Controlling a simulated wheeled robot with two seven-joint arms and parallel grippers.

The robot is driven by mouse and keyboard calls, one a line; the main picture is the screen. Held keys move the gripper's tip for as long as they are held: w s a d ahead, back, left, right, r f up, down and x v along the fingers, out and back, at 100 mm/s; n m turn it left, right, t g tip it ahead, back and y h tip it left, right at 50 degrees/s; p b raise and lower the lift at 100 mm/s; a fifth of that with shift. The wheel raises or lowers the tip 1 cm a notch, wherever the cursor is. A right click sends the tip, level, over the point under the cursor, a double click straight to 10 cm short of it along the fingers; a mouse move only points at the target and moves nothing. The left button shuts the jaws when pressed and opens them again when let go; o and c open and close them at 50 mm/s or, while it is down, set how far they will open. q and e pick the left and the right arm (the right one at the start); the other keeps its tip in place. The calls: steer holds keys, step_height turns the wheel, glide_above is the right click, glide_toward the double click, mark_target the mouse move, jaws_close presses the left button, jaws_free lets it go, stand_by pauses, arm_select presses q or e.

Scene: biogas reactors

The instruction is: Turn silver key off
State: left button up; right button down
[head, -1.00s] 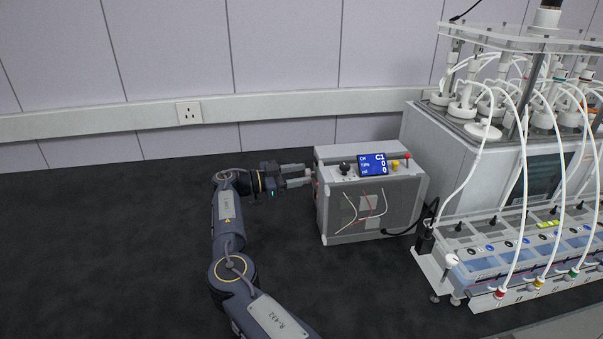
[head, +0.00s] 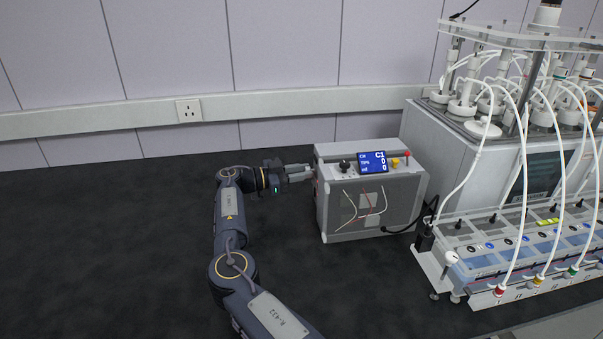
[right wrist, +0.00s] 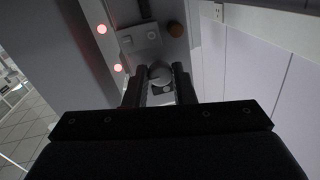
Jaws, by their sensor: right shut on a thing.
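The silver key (right wrist: 160,74) shows in the right wrist view as a pale round piece on the end panel of the grey control box (head: 402,208). My right gripper (head: 312,174) is at the left side of this box in the head view. Its two dark fingers stand on either side of the key and are shut on it. In the head view the key is hidden by the fingers and the box edge. My left gripper is in neither view.
The box top carries a blue display (head: 373,162), a black knob (head: 344,166), a yellow button (head: 395,162) and a red-tipped lever (head: 407,155). The reactor unit (head: 500,235) with white tubes stands to the right. The dark bench (head: 110,240) is clear on the left.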

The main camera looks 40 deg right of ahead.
steer(key=shift+r+n+y, duration=0.1)
steer(key=shift+n+y, duration=0.1)
steer(key=shift+n, duration=1.35)
steer(key=shift+r+n+y, duration=0.1)
steer(key=shift+n+y, duration=0.1)
steer(key=shift+n, duration=1.35)
steer(key=c, duration=1.2)
jaws_free()
steer(key=shift+f, duration=0.1)
steer(key=shift+c, duration=0.2)
